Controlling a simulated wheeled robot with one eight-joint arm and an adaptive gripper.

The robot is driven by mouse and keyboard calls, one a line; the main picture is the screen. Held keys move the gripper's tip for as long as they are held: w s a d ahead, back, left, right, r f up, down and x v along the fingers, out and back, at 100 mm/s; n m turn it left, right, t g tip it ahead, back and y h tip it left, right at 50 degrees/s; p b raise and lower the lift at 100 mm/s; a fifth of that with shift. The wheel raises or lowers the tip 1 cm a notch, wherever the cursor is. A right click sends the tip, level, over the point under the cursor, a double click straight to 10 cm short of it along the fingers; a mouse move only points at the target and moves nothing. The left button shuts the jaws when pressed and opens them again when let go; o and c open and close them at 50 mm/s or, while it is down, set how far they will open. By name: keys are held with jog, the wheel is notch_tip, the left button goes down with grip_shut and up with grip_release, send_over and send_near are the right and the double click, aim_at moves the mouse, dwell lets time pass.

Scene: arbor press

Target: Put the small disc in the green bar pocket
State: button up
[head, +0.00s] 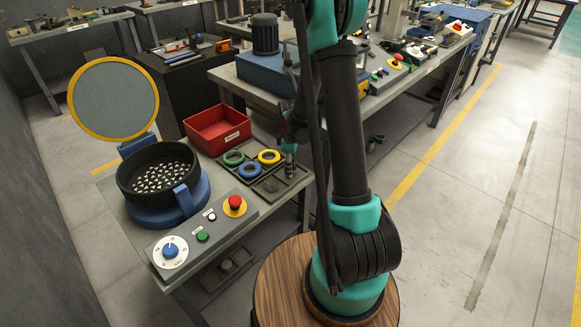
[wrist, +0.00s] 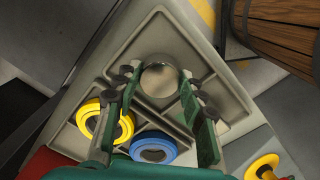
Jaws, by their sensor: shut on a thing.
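My gripper (wrist: 159,82) is shut on a small round grey metal disc (wrist: 161,80), which shows between its two green fingers in the wrist view. The disc is over the empty compartment of a grey divided tray (wrist: 203,55); its height above the floor of the tray is hard to tell. In the head view my gripper (head: 289,168) is at the right end of the tray (head: 270,186), pointing down, and the disc is too small to make out. I cannot make out a green bar with a pocket in either view.
The tray also holds a yellow ring (head: 269,157), a blue ring (head: 249,170) and a green ring (head: 233,158). A red bin (head: 217,130) stands behind them. A black bowl feeder (head: 157,179) and a control box with a red button (head: 235,204) are to the left.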

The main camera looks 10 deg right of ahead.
jog(key=o, duration=1.2)
jog(key=shift+o, duration=0.2)
notch_tip(320, 180, up, 12)
jog(key=f, duration=0.1)
jog(key=s+d+m+t, duration=0.2)
jog(key=s+m, duration=0.4)
jog(key=s, duration=0.5)
jog(key=s+d+r+m+t, duration=0.1)
jog(key=s+d+m+t, duration=0.1)
jog(key=s+m, duration=0.5)
jog(key=shift+s+r+m, duration=0.2)
jog(key=shift+s+m, duration=0.1)
jog(key=shift+s, duration=1.65)
